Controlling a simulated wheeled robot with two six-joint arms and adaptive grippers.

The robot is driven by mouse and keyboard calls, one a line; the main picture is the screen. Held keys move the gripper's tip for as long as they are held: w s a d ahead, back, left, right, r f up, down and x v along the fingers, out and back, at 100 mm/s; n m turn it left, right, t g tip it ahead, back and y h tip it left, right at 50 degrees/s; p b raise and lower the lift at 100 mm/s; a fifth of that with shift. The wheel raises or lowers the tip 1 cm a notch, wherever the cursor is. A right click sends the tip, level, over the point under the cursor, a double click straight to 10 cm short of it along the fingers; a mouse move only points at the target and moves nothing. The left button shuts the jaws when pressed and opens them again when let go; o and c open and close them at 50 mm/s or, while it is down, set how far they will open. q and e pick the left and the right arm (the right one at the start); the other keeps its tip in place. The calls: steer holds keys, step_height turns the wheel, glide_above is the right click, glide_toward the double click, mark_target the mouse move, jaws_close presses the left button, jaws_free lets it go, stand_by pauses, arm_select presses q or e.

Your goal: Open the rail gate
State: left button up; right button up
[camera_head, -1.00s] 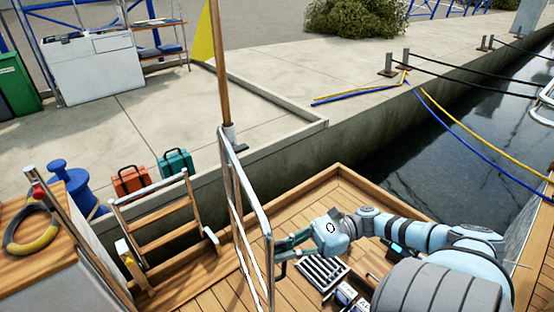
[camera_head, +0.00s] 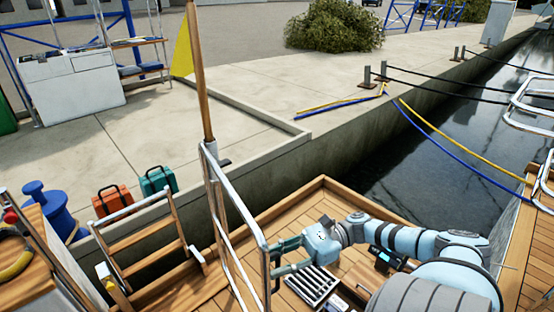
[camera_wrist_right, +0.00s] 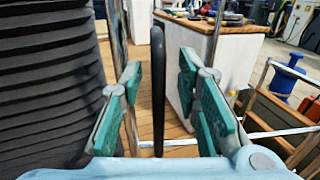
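The rail gate (camera_head: 236,206) is a silver metal tube frame standing on the wooden deck, its far end beside the wooden flag pole. A black vertical handle bar (camera_wrist_right: 158,115) stands between the fingers of my right gripper (camera_wrist_right: 161,78) in the right wrist view. The green-padded fingers are spread, with gaps visible on both sides of the bar. In the head view my right gripper (camera_head: 280,258) is at the near end of the gate, its fingertips beside the near post. My left gripper is not in view.
A wooden boarding ladder (camera_head: 150,240) stands left of the gate. Orange (camera_head: 112,200) and teal (camera_head: 157,180) cases sit on the quay behind it. A deck grate (camera_head: 312,286) lies below my right arm. Open water (camera_head: 440,150) is at the right.

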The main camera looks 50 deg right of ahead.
steer(key=v, duration=1.2)
